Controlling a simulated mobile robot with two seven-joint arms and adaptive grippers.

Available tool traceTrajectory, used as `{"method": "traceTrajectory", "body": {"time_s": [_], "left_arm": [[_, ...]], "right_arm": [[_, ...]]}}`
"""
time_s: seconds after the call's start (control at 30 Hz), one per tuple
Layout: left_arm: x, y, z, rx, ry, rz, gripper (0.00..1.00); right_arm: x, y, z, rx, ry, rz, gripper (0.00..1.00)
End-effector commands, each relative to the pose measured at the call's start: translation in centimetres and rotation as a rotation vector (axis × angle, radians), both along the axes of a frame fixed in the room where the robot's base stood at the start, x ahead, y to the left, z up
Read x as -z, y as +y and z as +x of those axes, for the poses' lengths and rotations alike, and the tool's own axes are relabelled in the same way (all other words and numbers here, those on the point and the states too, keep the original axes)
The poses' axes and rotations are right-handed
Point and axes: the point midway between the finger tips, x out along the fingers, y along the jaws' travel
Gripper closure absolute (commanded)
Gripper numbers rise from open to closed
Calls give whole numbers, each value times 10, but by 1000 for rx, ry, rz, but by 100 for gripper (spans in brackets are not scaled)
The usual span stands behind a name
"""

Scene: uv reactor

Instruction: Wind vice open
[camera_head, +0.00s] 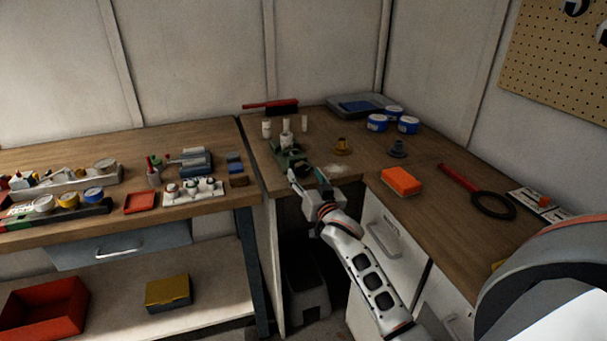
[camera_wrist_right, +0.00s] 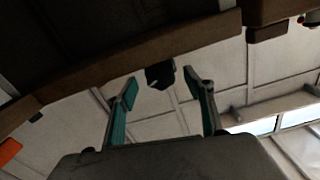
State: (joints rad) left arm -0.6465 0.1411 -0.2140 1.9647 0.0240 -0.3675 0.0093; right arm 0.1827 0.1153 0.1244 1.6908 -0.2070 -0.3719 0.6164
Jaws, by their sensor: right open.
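The green vice (camera_head: 287,157) sits at the front edge of the corner bench, near its left end. My right gripper (camera_head: 307,177) is just in front of that edge, close to the vice, with its fingers spread. In the right wrist view the open fingers (camera_wrist_right: 160,82) show teal inner pads. A small dark part (camera_wrist_right: 159,74) at the bench edge appears between the fingertips; it looks like part of the vice, but I cannot tell whether the fingers touch it. The vice's handle cannot be made out clearly. My left gripper is not in view.
White bottles (camera_head: 267,129) stand behind the vice. A brass-coloured piece (camera_head: 342,147), an orange block (camera_head: 401,181) and blue tubs (camera_head: 377,122) are to its right. A red-handled brush (camera_head: 271,105) lies at the back. The left bench (camera_head: 120,142) holds small parts and trays.

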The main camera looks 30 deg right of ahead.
Motion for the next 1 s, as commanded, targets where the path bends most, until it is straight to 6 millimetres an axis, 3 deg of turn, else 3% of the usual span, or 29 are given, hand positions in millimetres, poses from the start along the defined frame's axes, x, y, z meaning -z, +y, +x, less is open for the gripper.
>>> {"method": "traceTrajectory", "body": {"time_s": [0.2, 0.5, 0.67, 1.0], "left_arm": [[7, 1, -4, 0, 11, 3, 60], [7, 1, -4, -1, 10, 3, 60], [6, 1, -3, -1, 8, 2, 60], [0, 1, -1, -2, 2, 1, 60]], "right_arm": [[0, -5, 19, 0, 0, -1, 48], [0, -5, 22, -1, 1, -1, 48], [1, -5, 22, -1, 1, -1, 86], [0, -5, 22, 0, 9, -31, 86]]}}
